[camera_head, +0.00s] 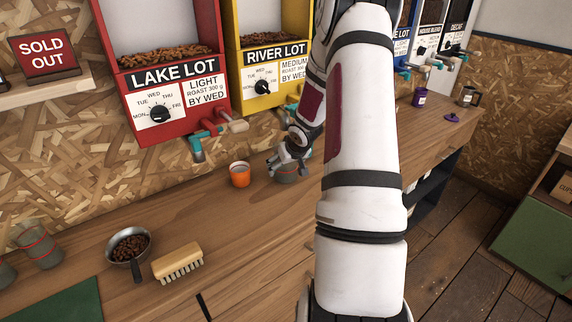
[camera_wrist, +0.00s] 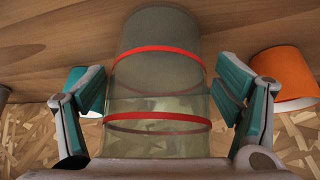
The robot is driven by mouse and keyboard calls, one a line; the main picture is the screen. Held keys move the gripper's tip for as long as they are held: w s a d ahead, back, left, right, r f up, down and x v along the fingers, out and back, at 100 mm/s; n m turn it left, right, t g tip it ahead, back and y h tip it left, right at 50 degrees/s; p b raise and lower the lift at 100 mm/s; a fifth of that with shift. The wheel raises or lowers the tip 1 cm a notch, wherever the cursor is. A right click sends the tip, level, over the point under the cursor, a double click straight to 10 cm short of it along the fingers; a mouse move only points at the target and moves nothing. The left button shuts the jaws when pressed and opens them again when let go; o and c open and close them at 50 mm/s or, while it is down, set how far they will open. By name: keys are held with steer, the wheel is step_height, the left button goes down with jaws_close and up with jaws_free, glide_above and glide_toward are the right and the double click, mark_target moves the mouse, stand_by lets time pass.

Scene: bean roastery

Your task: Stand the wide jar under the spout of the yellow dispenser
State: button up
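The wide jar is clear grey glass with red lines around it. It stands on the counter below the yellow dispenser (camera_head: 234,82) in the head view, mostly behind my gripper (camera_head: 287,160). In the wrist view, the jar (camera_wrist: 158,85) fills the middle, between the two teal-padded fingers of my gripper (camera_wrist: 162,88). The pads lie close to both its sides; I cannot tell whether they press on it. The yellow dispenser's teal spout (camera_head: 291,108) shows partly beside my arm. I cannot tell whether the jar is exactly beneath it.
An orange cup (camera_head: 240,175) stands just left of the jar; it also shows in the wrist view (camera_wrist: 287,75). The red dispenser's spout (camera_head: 197,150) hangs further left. A pan of beans (camera_head: 128,246), a brush (camera_head: 177,263) and jars (camera_head: 38,247) stand at the counter's left.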

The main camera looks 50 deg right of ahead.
stand_by(0.3)
steer(key=shift+s+r, duration=0.1)
steer(key=shift+r, duration=0.2)
steer(key=p+v, duration=0.3)
steer(key=v, duration=0.8)
steer(key=shift+s+r+p, duration=0.2)
steer(key=shift+r+p, duration=0.1)
steer(key=shift+p, duration=0.05)
steer(key=shift+a, duration=0.15)
